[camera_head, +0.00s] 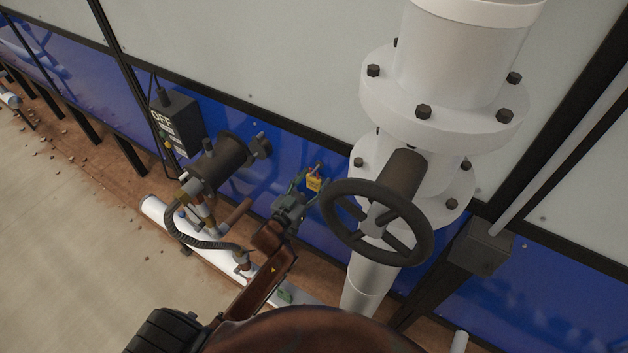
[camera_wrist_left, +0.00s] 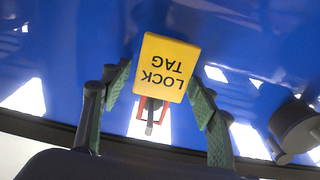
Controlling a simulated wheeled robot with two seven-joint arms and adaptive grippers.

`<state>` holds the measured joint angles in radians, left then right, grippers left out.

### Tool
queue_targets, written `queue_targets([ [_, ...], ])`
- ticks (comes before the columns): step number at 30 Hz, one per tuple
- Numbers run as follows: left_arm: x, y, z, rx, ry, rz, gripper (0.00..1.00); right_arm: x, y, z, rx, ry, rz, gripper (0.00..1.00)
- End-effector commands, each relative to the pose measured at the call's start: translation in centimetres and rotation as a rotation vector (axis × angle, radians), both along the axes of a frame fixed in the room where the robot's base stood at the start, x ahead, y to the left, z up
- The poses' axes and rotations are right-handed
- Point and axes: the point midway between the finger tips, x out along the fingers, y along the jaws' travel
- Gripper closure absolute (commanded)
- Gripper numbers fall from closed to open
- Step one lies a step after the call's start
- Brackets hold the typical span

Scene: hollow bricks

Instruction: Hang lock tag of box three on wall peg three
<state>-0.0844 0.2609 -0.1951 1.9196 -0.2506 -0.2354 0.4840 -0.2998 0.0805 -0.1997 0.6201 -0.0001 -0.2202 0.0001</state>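The lock tag (camera_wrist_left: 165,65) is a yellow block with dark letters, upside down in the left wrist view, and a red shackle (camera_wrist_left: 140,108) at its lower edge there. My right gripper is out of view. No peg number is readable.
A white valve pipe (camera_head: 455,75) with a dark handwheel (camera_head: 378,222) stands close to the right of the left gripper. To its left are a dark cylindrical fitting (camera_head: 222,158), a hose (camera_head: 190,240) and a black OFF box (camera_head: 177,118). Open floor (camera_head: 60,240) lies left.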

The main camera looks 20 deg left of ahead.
Motion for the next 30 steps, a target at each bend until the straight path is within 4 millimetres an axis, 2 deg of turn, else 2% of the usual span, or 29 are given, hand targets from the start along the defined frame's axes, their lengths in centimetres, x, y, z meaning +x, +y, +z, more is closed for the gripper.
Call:
queue_targets([
  [9,-0.1,0.0,0.0,0.0,0.001,0.0,0.41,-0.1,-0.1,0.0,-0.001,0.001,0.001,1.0],
  [13,-1.0,0.2,-0.1,0.0,0.002,0.001,0.41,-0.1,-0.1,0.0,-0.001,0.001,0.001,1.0],
  [17,-3.2,0.5,-0.1,-0.001,0.003,0.001,0.41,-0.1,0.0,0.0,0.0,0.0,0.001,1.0],
  [24,-8.2,1.2,-0.2,0.0,0.003,0.001,0.41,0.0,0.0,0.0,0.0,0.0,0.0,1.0],
  [30,-11.0,1.5,-0.1,0.0,0.001,0.0,0.41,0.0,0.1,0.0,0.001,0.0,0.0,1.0],
])
